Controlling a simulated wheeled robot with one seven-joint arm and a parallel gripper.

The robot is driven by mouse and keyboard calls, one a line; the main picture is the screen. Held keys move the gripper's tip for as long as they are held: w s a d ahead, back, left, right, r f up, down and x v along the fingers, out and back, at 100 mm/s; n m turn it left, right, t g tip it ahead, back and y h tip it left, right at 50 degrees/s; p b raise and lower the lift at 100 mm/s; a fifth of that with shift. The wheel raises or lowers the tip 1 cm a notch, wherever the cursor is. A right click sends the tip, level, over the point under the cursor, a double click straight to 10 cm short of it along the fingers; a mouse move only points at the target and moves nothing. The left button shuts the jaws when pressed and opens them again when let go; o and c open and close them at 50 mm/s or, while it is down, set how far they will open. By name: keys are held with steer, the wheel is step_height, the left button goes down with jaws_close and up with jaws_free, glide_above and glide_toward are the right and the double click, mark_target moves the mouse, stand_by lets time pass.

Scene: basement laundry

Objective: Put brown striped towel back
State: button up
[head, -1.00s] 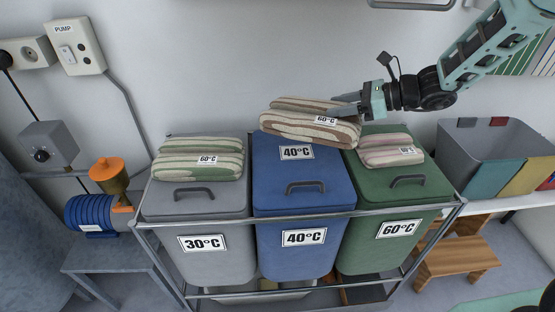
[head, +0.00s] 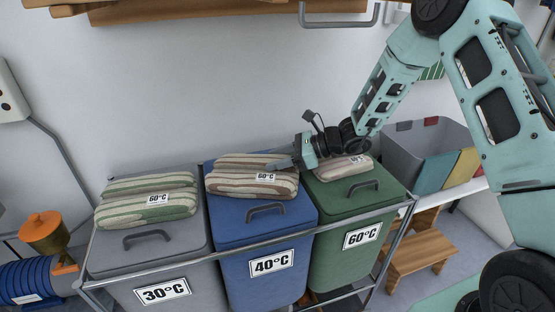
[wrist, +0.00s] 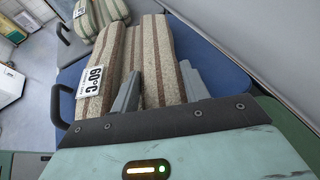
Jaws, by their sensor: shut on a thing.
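The brown striped towel (head: 232,184) is a folded cream bundle with brown stripes and a 60°C tag. It lies on or just above the lid of the blue 40°C bin (head: 300,222); I cannot tell whether it touches. My gripper (head: 278,164) reaches it from the right and is shut on its upper part. The wrist view shows both fingers (wrist: 160,88) pressed into the towel (wrist: 112,70), with the tag at the left.
A green striped towel (head: 148,199) lies on the grey 30°C bin (head: 160,255). A pinkish striped towel (head: 340,168) lies on the green 60°C bin (head: 345,205), close under my wrist. A metal rail (head: 340,222) runs along the bins' front. A grey tub (head: 415,145) stands right.

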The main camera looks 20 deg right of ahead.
steer(key=o, duration=1.2)
